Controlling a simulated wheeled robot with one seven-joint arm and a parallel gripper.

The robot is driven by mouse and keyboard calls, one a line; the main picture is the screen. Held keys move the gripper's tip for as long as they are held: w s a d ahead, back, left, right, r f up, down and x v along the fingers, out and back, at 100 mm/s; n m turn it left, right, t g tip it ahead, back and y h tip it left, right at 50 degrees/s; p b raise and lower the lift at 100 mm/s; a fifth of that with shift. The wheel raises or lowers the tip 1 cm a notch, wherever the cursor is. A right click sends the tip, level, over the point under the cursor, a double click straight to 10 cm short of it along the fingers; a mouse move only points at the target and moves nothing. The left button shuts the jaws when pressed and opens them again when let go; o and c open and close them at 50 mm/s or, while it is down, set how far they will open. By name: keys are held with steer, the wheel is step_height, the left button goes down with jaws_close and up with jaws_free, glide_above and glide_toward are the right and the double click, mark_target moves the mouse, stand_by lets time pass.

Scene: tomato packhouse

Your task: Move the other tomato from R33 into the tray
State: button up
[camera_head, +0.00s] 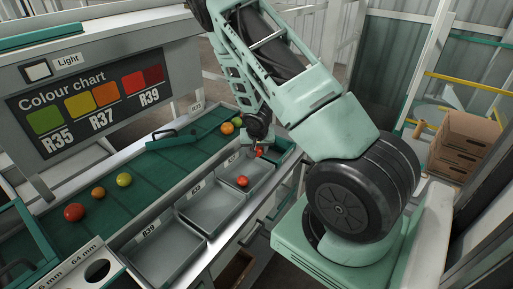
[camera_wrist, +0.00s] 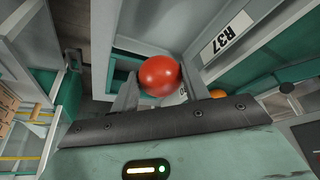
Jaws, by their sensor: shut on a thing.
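My gripper (camera_head: 258,148) is shut on a red tomato (camera_wrist: 160,75), which sits between the two fingers in the wrist view. In the head view the held tomato (camera_head: 259,152) is small and partly hidden by my gripper, above the far end of the row of bins. Another red tomato (camera_head: 242,181) lies in a grey bin (camera_head: 232,194) just nearer than my gripper. A teal tray (camera_head: 287,161) stands at the far right end of the row, partly hidden by my arm.
The green belt (camera_head: 165,165) carries a red tomato (camera_head: 74,212), an orange one (camera_head: 99,192) and a yellow-green one (camera_head: 124,180), with more at its far end (camera_head: 227,128). Two nearer grey bins (camera_head: 208,208) (camera_head: 163,250) look empty. Cardboard boxes (camera_head: 464,145) stand at right.

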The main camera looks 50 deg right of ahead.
mark_target(256, 170)
steer(key=shift+f+b, duration=2.7)
steer(key=shift+f, duration=1)
steer(key=shift+f+b, duration=0.5)
steer(key=shift+f, duration=0.1)
steer(key=o, duration=0.8)
steer(key=c, duration=0.3)
steer(key=shift+r, duration=0.15)
steer(key=shift+r+p, duration=2.7)
steer(key=shift+r, duration=0.8)
steer(key=shift+w+a, duration=0.1)
